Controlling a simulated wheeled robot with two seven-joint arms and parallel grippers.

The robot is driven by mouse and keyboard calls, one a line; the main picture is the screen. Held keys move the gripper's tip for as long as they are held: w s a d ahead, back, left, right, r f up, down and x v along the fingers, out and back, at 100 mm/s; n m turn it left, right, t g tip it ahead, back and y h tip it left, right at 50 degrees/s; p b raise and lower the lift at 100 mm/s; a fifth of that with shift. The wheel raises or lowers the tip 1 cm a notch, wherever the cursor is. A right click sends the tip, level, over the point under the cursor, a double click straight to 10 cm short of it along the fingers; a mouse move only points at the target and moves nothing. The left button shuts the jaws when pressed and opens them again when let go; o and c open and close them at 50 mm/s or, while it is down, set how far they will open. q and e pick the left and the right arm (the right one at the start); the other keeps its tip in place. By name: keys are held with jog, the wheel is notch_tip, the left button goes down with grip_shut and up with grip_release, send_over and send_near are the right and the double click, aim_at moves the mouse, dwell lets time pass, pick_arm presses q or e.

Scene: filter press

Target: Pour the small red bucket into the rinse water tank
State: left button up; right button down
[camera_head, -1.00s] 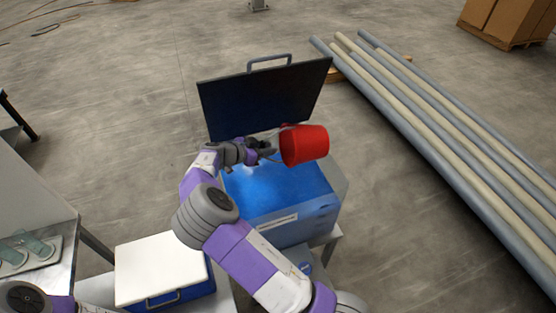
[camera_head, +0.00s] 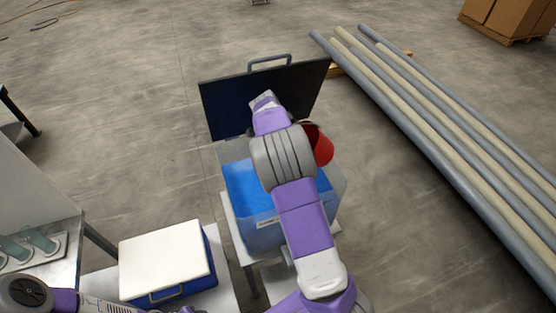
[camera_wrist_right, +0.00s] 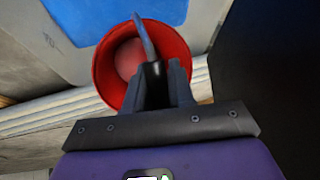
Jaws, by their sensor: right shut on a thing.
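The small red bucket (camera_head: 322,147) is over the back right part of the rinse water tank (camera_head: 262,238), partly hidden by my right arm in the head view. In the right wrist view the bucket (camera_wrist_right: 112,95) shows its open mouth and empty-looking inside to the camera. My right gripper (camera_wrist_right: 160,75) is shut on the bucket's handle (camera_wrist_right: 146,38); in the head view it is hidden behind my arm. The tank holds blue water (camera_head: 243,187), and its dark lid (camera_head: 225,105) stands open at the back.
A blue box with a white lid (camera_head: 165,262) stands left of the tank. Long pipes (camera_head: 440,135) lie on the floor to the right. A metal table (camera_head: 62,270) with glass pieces (camera_head: 35,240) is at the left edge.

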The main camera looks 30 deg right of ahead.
jog(key=s+d+r+y+p, duration=0.1)
jog(key=d+r+y+p, duration=0.1)
jog(key=d, duration=0.1)
jog(key=d+r+t+y+p, duration=0.1)
jog(key=d+r+y+p, duration=0.1)
jog(key=d+r, duration=0.1)
jog(key=s+d+r+m+y+p, duration=0.1)
jog(key=d+r+y+p, duration=0.1)
jog(key=d+r, duration=0.1)
jog(key=shift+s+d+t, duration=0.3)
jog(key=shift+s+d, duration=0.05)
jog(key=shift+d, duration=0.25)
jog(key=shift+s+d+r+t+y, duration=0.1)
jog(key=shift+s+d+t+y, duration=0.05)
jog(key=shift+d+y, duration=0.4)
jog(key=shift+s+d+r+t+y, duration=0.1)
jog(key=shift+s+d+t+y, duration=0.05)
jog(key=shift+d+y, duration=0.4)
jog(key=shift+d, duration=0.1)
